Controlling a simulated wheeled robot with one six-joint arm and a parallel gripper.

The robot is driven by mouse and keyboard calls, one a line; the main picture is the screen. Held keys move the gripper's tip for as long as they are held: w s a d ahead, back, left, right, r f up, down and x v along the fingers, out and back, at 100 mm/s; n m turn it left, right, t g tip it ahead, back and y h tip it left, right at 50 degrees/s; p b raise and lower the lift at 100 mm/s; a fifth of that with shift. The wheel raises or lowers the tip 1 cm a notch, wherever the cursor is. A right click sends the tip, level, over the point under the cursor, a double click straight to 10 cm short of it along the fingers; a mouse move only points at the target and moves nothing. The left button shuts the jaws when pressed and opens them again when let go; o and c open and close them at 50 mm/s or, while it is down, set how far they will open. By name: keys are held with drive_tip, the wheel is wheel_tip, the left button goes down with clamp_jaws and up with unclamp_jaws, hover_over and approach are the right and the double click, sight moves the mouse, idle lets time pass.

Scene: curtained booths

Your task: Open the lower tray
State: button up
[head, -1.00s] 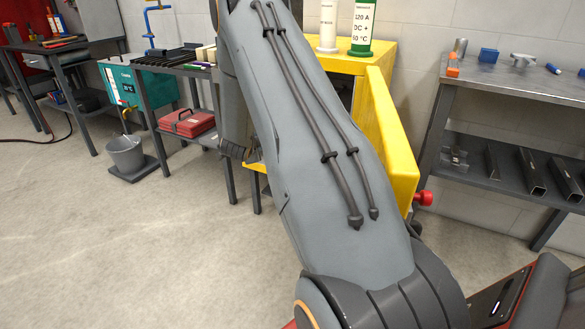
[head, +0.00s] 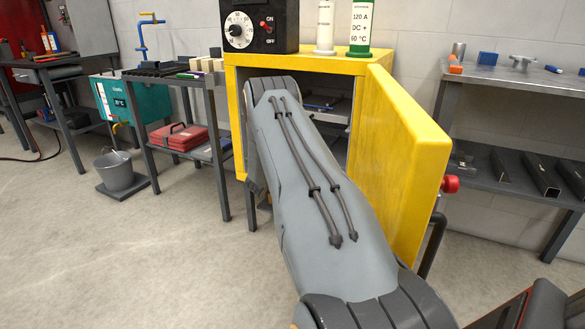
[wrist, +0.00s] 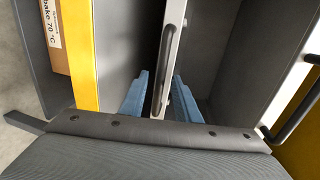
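The yellow oven (head: 312,62) stands with its door (head: 398,160) swung open to the right. In the wrist view, which is turned sideways, a pale tray front (wrist: 177,18) with a dark bar handle (wrist: 166,60) lies between my fingers; it appears to be the lower tray. My gripper (wrist: 161,75) is open, with one blue finger on each side of that handle. I cannot tell whether either finger touches it. In the head view my arm hides the gripper and lower tray.
A control box (head: 258,27), a white canister (head: 325,25) and a green-white canister (head: 361,25) stand on the oven. A red knob (head: 450,184) sticks out beside the door. A box (wrist: 55,35) shows beyond the oven's yellow edge. Floor is clear front left.

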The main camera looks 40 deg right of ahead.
drive_tip(key=shift+w+d+f, duration=0.15)
drive_tip(key=shift+w+d, duration=0.1)
drive_tip(key=shift+d, duration=0.35)
clamp_jaws()
drive_tip(key=shift+a, duration=0.1)
